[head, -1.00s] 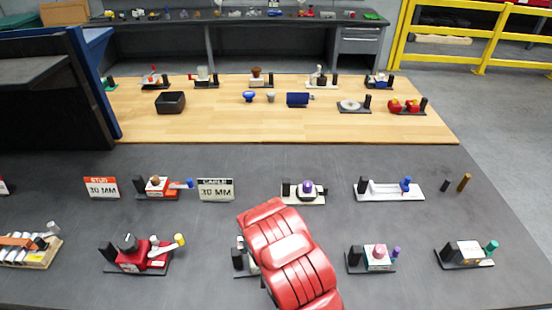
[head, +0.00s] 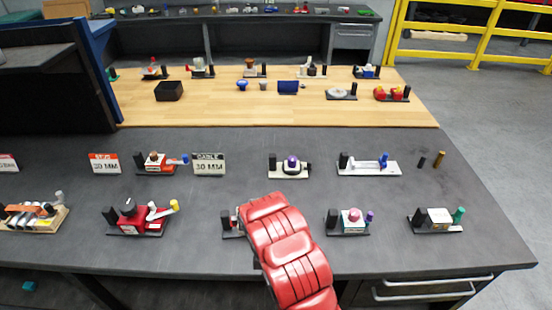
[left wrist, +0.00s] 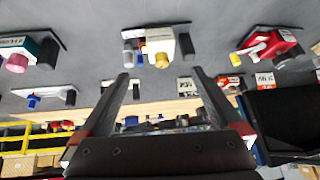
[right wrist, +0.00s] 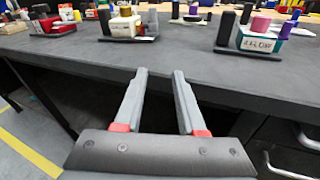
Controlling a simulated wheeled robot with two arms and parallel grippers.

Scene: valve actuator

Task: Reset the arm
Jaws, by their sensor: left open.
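A red actuator (head: 140,217) with a black knob and a white, yellow-tipped arm stands on the front left of the dark table; its arm slants up rightward. It also shows in the left wrist view (left wrist: 270,42). Beside it, a small white unit (head: 232,224) is mostly hidden behind my red arm link; the left wrist view shows its yellow knob (left wrist: 159,60). My left gripper (left wrist: 158,76) is open and empty, its fingers apart below that unit in the picture. My right gripper (right wrist: 159,74) has its fingers apart and empty near the table's front edge. Both grippers are hidden in the head view.
Behind are a blue-levered unit (head: 160,163), a purple-knobbed unit (head: 290,167) and a white slide (head: 368,164). Drawers (right wrist: 285,150) sit under the table.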

